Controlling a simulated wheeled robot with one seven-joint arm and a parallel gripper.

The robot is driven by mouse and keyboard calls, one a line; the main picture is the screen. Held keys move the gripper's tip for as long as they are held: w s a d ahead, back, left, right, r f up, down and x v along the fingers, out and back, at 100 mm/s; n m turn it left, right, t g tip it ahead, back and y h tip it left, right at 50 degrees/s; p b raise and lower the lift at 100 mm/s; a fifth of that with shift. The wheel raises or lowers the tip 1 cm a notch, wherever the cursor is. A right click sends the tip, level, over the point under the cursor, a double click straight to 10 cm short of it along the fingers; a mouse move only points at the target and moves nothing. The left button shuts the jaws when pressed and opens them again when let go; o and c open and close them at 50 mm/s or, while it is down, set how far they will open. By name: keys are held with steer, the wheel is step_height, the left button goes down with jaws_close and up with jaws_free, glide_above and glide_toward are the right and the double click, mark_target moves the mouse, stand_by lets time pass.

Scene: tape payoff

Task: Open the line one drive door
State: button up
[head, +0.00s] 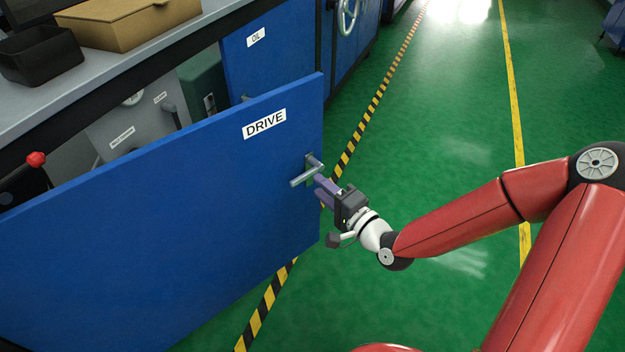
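The blue drive door (170,225), with a white "DRIVE" label (264,124), stands swung out from the machine, leaving a gap behind its top edge. A grey lever handle (306,174) is near its right edge. My gripper (322,188) is at that right edge, just right of and below the handle, its purple fingers pointing toward the door. One finger seems partly hidden by the door edge or handle. I cannot tell whether the fingers touch the door or how far apart they are.
Behind the door are a grey panel (125,130) and a red knob (36,159). A cardboard box (125,22) and a black bin (40,55) stand on the grey top. A blue "OIL" door (268,55) is beyond. The green floor (440,130) to the right is clear.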

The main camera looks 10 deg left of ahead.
steer(key=shift+v, duration=0.85)
